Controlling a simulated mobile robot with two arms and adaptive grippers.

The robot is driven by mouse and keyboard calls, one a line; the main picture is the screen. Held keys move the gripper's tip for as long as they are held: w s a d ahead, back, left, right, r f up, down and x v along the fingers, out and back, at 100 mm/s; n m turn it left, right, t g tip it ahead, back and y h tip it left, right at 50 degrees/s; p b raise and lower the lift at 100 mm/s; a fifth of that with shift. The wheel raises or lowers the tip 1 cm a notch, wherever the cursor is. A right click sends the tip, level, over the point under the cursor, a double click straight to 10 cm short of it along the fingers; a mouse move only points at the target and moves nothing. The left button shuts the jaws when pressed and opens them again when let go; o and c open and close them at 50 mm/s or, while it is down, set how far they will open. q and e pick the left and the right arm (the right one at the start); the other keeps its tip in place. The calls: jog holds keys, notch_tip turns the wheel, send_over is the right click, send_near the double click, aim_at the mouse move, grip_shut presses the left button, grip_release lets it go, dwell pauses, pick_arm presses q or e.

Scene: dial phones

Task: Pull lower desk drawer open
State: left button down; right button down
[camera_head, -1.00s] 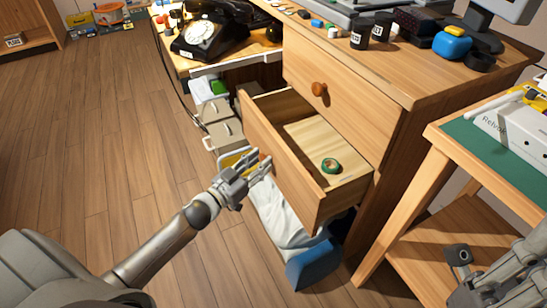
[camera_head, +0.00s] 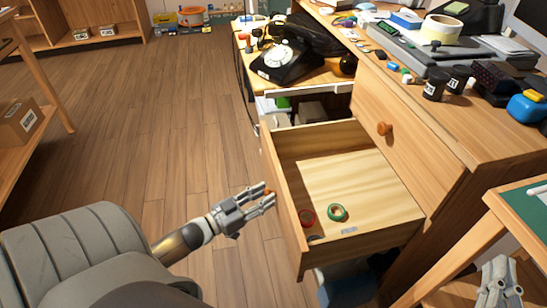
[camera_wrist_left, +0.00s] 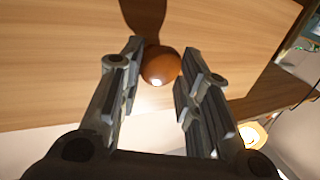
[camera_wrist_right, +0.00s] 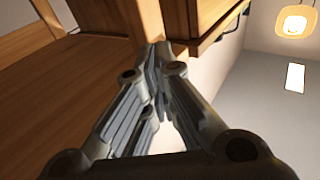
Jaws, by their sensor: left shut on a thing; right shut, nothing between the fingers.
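The lower desk drawer (camera_head: 285,205) is pulled well out of the desk in the head view, its pale inside floor showing. My left gripper (camera_head: 268,195) is at the outer face of the drawer front, shut on its round brown knob (camera_head: 268,191). In the left wrist view the knob (camera_wrist_left: 160,66) sits between the fingers (camera_wrist_left: 158,85) against the wooden drawer front (camera_wrist_left: 60,60). My right gripper (camera_head: 497,268) is at the lower right, by the green-topped table. It is shut and empty in the right wrist view (camera_wrist_right: 157,60).
A green tape roll (camera_head: 337,213) and a red one (camera_head: 307,217) lie in the drawer. The upper drawer (camera_head: 400,130) is closed. A black dial phone (camera_head: 287,62) stands on the side table behind. A green-topped table (camera_head: 530,215) is at right. The floor at left is clear.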

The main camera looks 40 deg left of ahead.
pick_arm(q)
jog(key=shift+s+a, duration=0.45)
jog(key=shift+s, duration=0.05)
pick_arm(e)
jog(key=shift+d+f+g+h, duration=0.15)
jog(key=shift+f+g, duration=0.15)
jog(key=shift+f, duration=0.25)
jog(key=shift+d+f+g+h, duration=0.15)
jog(key=shift+f+g, duration=0.15)
jog(key=shift+f, duration=0.2)
jog(key=shift+a, duration=0.1)
pick_arm(q)
jog(key=c, duration=1.1)
grip_release()
jog(key=shift+o, duration=0.2)
jog(key=shift+s, duration=0.1)
jog(key=v, duration=1.1)
jog(key=shift+s+a, duration=0.2)
jog(key=shift+s, duration=0.2)
pick_arm(e)
jog(key=shift+s, duration=0.1)
